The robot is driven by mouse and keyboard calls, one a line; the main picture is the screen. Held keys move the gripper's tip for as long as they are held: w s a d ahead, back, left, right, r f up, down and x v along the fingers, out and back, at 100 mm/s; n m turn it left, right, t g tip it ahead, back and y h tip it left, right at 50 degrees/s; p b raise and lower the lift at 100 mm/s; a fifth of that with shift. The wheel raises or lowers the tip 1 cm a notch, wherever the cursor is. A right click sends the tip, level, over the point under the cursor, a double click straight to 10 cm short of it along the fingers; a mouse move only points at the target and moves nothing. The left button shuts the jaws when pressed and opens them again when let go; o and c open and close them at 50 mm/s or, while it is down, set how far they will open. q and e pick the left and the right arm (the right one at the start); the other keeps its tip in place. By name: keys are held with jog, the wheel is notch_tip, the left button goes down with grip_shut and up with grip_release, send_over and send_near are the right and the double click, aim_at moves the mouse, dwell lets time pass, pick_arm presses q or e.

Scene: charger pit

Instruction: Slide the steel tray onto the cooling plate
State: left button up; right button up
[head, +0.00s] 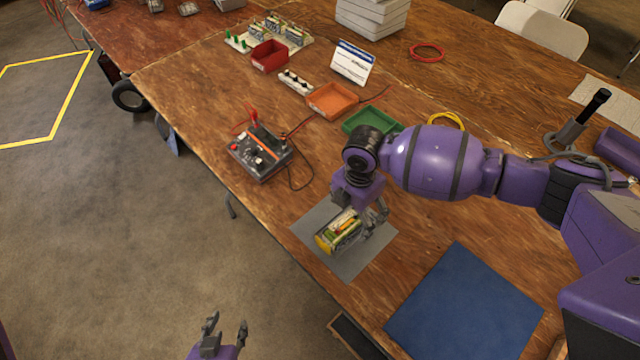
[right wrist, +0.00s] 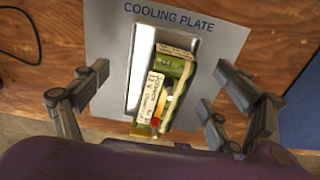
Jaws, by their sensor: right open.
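The grey cooling plate (head: 312,222) lies flat on the wooden table near its front edge; its printed label shows in the right wrist view (right wrist: 222,38). The shiny steel tray (right wrist: 144,62) rests over the plate, with a green and yellow block-shaped unit (right wrist: 165,92) on it. The unit also shows in the head view (head: 338,232); there the tray is mostly hidden. My right gripper (right wrist: 160,88) is open above the plate, its fingers apart on both sides of the tray and unit. My left gripper (head: 226,330) is open and empty, off the table's front edge.
A blue mat (head: 465,305) lies to the right of the plate. A meter box (head: 260,152) with leads stands to the left. Green (head: 365,121), orange (head: 332,101) and red (head: 269,56) bins lie farther back. Bare wood surrounds the plate.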

notch_tip(320, 180, up, 9)
dwell(0.3)
jog(key=shift+r, duration=0.1)
jog(key=shift+s, duration=0.1)
dwell(0.3)
